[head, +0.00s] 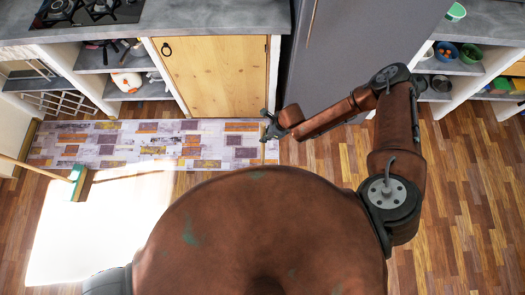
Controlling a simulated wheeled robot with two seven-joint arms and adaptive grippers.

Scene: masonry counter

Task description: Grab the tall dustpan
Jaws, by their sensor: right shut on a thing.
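My right gripper (267,127) is at the end of my right arm, in front of the right edge of the wooden cupboard door. It is shut on a thin pale upright handle (263,153), whose lower part shows just below the fingers over the right end of the patterned rug. This looks like the handle of the tall dustpan. I cannot make out its pan, which may be hidden behind my body. My left gripper is out of view.
A broom with a green head (77,178) stands at the left by the patterned rug (130,145). The wooden cupboard door (215,75), grey fridge (350,60) and open shelves (455,65) bound the far side. The wooden floor (465,200) at the right is clear.

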